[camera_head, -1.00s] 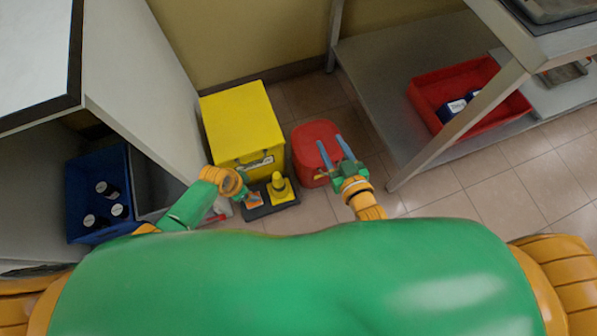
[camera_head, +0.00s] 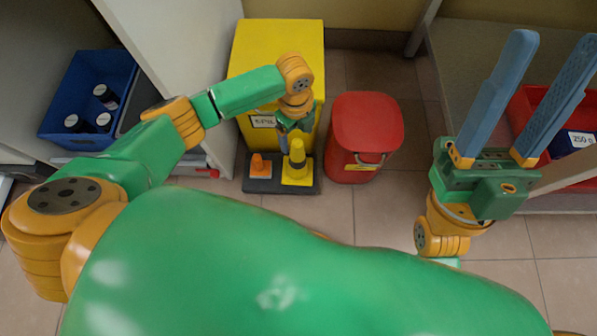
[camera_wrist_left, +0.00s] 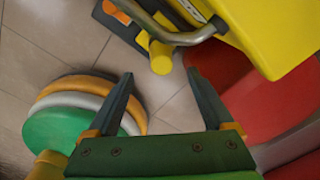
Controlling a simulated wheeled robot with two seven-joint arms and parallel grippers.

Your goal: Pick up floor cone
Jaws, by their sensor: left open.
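The yellow floor cone (camera_head: 297,167) with a dark band stands upright on a dark tray (camera_head: 264,187) on the floor, beside a smaller orange cone (camera_head: 259,165). My left gripper (camera_head: 294,126) is open just above the yellow cone, in front of the yellow bin. In the left wrist view, the yellow cone's tip (camera_wrist_left: 161,58) shows just beyond the two spread, empty fingers (camera_wrist_left: 160,74), apart from them. Part of the cone is hidden there by the bin's metal handle. My right gripper (camera_head: 553,45) is open and empty at the right, fingers pointing up.
The yellow bin (camera_head: 275,48) stands right behind the tray; its metal handle (camera_wrist_left: 178,37) is close to my left fingers. A red bin (camera_head: 367,122) stands to the right. A blue crate (camera_head: 70,105) with bottles is at the left, a red crate (camera_head: 527,98) at the right.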

